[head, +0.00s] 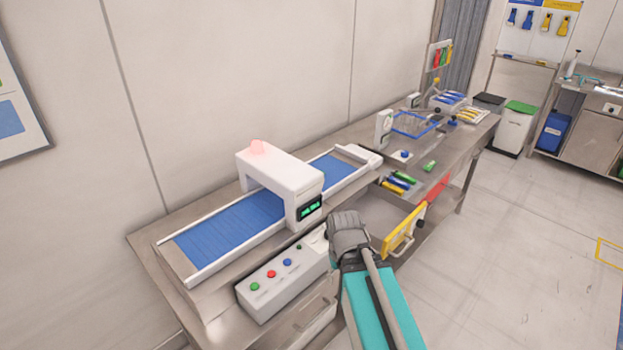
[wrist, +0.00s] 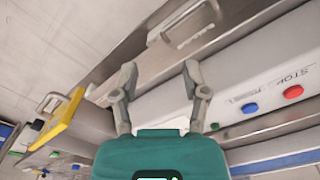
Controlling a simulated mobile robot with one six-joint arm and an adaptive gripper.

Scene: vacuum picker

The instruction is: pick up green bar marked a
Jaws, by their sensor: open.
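Another green bar (head: 405,177) lies with blue and yellow bars in a group nearer the conveyor. I cannot read a letter on either. My gripper shows in the wrist view (wrist: 160,72) with two grey fingers spread apart and nothing between them. In the head view my arm reaches the bench's front by the control box, well short of both green bars; the fingertips are hidden there.
A yellow-fronted drawer (head: 405,231) stands pulled out right of my wrist; a red front (head: 437,189) is beyond it. The control box (head: 283,280) and conveyor (head: 231,228) with its white arch (head: 281,178) are to the left. A blue-rimmed basket (head: 414,124) stands farther back.

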